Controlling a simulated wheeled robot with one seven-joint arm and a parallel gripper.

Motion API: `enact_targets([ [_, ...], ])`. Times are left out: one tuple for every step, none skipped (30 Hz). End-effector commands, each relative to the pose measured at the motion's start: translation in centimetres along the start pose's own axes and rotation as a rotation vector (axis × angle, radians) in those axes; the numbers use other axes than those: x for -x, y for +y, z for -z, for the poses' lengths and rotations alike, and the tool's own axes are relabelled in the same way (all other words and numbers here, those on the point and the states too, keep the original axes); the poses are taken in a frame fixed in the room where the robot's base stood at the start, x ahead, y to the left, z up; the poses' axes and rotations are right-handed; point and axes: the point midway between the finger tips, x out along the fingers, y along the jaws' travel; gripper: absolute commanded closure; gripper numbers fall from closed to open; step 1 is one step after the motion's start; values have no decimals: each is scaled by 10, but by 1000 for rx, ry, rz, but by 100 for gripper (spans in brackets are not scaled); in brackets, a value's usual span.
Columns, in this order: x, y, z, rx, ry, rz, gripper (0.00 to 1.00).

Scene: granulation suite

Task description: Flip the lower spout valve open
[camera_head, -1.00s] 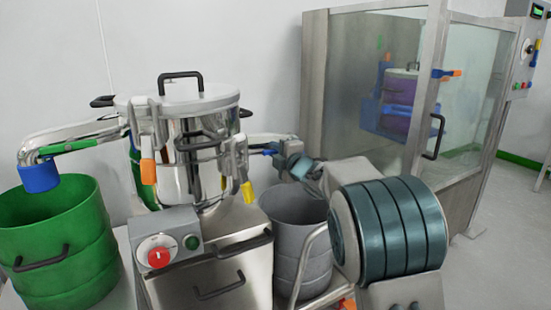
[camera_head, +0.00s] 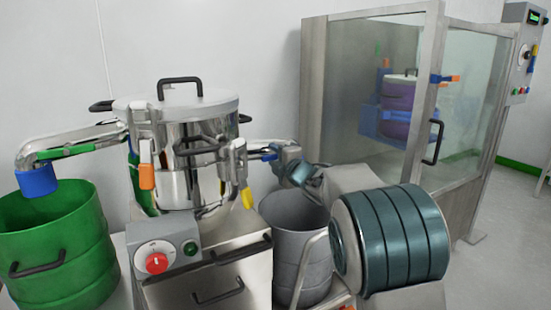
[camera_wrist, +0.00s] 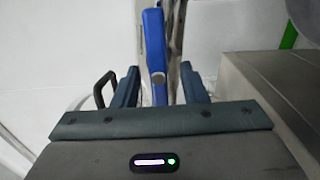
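A steel vessel (camera_head: 185,175) with a lid stands in the middle of the head view. A steel spout runs from its right side towards my gripper (camera_head: 276,155). A blue lever is there, small and partly hidden by my gripper; in the wrist view the blue lever (camera_wrist: 154,45) stands upright between the fingers of my gripper (camera_wrist: 160,90). The fingers are apart, with the lever and a steel part in the gap. I cannot tell whether either finger touches the lever. A second spout (camera_head: 70,140) on the left has a green lever (camera_head: 65,152) and a blue end sleeve (camera_head: 36,179).
A green bin (camera_head: 55,250) stands under the left spout. A grey bin (camera_head: 300,245) stands below my gripper. A control box (camera_head: 165,250) with a red knob is at the vessel's front. Orange and yellow clamp handles hang beside the vessel. A glass-walled cabinet (camera_head: 365,80) stands behind my arm.

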Motion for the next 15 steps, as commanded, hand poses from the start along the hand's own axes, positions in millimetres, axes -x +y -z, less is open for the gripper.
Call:
enact_targets([
  [0,0,0,0,1,0,61],
  [1,0,0,0,1,-1,61],
  [3,1,0,-1,1,0,61],
  [4,1,0,-1,1,0,61],
  [7,1,0,-1,1,0,61],
  [10,1,0,-2,1,0,61],
  [14,2,0,-2,0,0,61],
  [18,2,0,-2,0,0,61],
  [24,2,0,-1,0,0,61],
  [29,2,0,-2,0,0,61],
  [34,3,0,-2,0,-1,61],
  [42,3,0,-2,-1,0,61],
  [47,3,0,-2,-1,0,61],
  [53,3,0,-3,-1,0,61],
  [60,3,0,-3,-1,0,61],
])
